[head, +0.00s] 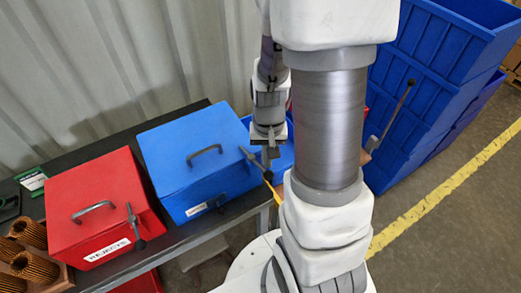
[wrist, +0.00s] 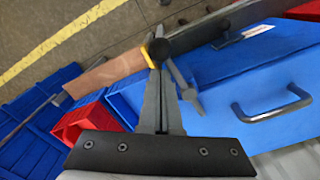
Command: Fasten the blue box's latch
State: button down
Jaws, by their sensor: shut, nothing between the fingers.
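The blue box (head: 190,150) stands on the dark bench with its lid down, a grey handle on top and a white label on its front. Its latch lever (head: 254,160) is at the right front corner, angled out past the box's edge, with a dark round knob. In the wrist view the blue box (wrist: 225,85) is on the right, with the latch lever (wrist: 184,86) beside my fingers. My gripper (head: 268,160) is shut and empty, pointing down at the lever. In the wrist view its fingertips (wrist: 160,68) are close to the knob; I cannot tell whether they touch.
A red box (head: 95,215) labelled REJECTS, with its own lever, stands left of the blue box. Ribbed copper-coloured cartridges (head: 32,262) lie at far left. Stacked blue crates (head: 440,60) stand at right. My arm hides part of the bench's right end.

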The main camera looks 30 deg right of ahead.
jog(key=shift+s+a, duration=0.2)
jog(key=shift+a, duration=0.1)
dwell(0.4)
notch_tip(320, 180, up, 8)
jog(key=d+p, duration=0.1)
jog(key=p, duration=0.5)
jog(key=shift+d, duration=0.1)
dwell(0.4)
